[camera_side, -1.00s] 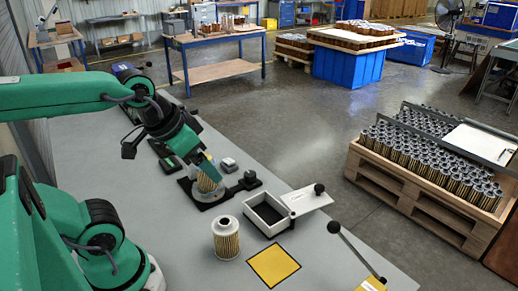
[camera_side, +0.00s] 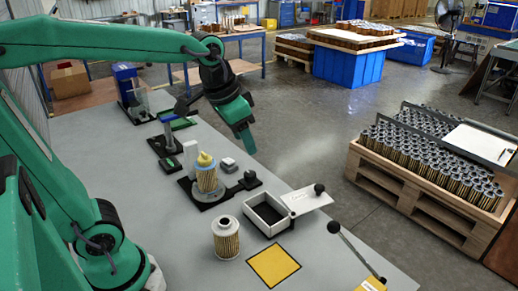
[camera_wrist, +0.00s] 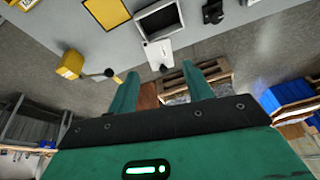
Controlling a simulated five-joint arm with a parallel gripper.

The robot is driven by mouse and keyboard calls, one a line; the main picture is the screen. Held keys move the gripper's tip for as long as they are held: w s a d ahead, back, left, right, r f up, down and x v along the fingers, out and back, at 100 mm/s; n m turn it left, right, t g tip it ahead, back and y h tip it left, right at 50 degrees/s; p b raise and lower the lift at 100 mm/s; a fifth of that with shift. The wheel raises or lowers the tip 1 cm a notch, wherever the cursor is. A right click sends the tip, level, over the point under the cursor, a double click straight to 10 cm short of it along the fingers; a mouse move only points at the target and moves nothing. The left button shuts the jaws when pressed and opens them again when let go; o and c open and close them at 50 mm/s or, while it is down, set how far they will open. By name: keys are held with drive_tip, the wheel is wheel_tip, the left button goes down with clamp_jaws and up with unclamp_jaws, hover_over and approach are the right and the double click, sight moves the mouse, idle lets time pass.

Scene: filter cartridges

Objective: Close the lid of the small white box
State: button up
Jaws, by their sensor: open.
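The small white box (camera_side: 248,213) stands on the grey bench, with its dark inside showing. It also shows in the wrist view (camera_wrist: 139,27). Its white lid (camera_side: 310,201), with a black knob (camera_side: 319,188), sticks out to the right of the box and leaves it open. In the wrist view the lid (camera_wrist: 155,50) lies beyond my fingertips. My gripper (camera_side: 248,148) is raised above the bench's far right edge, behind the box and apart from it. Its two fingers (camera_wrist: 159,68) are spread in the wrist view with nothing between them.
A filter cartridge with a yellow top (camera_side: 206,179) stands on a black round fixture, left of the box. Another cartridge (camera_side: 226,238) stands in front, near a yellow square (camera_side: 273,266). A black-knobbed lever (camera_side: 350,245) rises at the right.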

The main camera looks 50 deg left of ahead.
drive_tip(key=w+d+f+m+g, duration=0.2)
drive_tip(key=w+f, duration=0.1)
drive_tip(key=w, duration=0.9)
drive_tip(key=m+g, duration=0.2)
drive_tip(key=m, duration=0.1)
hover_over(320, 187)
wheel_tip(320, 187, down, 10)
drive_tip(key=shift+a+r, duration=0.1)
drive_tip(key=shift+f, duration=3.95)
drive_tip(key=shift+c, duration=0.4)
clamp_jaws()
